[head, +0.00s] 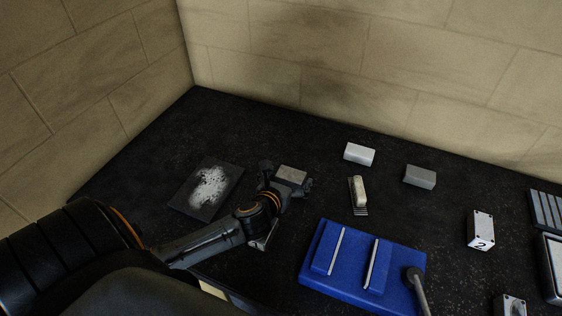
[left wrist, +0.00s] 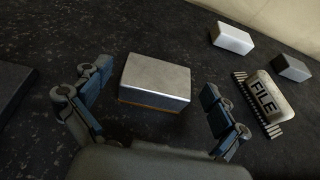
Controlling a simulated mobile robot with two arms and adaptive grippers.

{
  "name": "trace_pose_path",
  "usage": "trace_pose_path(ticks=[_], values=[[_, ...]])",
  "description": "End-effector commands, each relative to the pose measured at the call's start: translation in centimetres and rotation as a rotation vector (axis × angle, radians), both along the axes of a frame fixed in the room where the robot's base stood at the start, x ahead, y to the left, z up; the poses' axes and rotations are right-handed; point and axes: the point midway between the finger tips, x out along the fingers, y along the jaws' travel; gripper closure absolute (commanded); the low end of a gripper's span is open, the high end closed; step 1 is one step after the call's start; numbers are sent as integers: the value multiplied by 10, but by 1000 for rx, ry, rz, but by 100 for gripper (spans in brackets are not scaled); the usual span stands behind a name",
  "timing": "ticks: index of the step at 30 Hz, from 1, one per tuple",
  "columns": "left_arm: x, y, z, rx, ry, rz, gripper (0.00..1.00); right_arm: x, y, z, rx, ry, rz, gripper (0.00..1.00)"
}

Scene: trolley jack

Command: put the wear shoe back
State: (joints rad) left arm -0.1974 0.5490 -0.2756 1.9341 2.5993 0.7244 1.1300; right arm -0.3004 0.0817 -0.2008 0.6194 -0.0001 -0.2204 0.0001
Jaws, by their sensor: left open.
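A silver-grey metal block with a thin brown layer along its bottom edge, possibly the wear shoe, lies on the dark bench in the head view (head: 291,174) and the left wrist view (left wrist: 156,82). My left gripper (head: 286,179) is open around it, with one finger on either side. In the left wrist view, gaps show between both fingers and the block. A blue body (head: 318,284) with two raised pads, each with a pale strip, lies at the front of the bench. My right gripper is not in view.
A dark mat with white powder (head: 208,187) lies left of my gripper. A tool marked FILE (head: 359,192), a white block (head: 358,154) and a grey block (head: 420,177) lie to the right. A grey handle (head: 416,282) stands by the blue body. A block marked 2 (head: 481,230) is farther right.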

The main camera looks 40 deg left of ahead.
Motion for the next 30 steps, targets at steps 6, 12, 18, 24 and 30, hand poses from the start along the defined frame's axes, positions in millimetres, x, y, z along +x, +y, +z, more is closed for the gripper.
trace_pose_path(ticks=[6, 12, 18, 24, 30], values=[[-39, -9, 13, -1, 2, -1, 2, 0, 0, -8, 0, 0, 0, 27], [-75, -17, 28, -1, 2, 0, 2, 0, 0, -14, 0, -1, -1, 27], [-95, -22, 37, 0, 1, 2, 2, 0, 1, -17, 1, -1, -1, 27], [-100, -22, 41, 1, 0, 3, 2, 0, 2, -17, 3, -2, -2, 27], [-100, -22, 41, 0, 0, 3, 2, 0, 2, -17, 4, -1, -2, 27]])
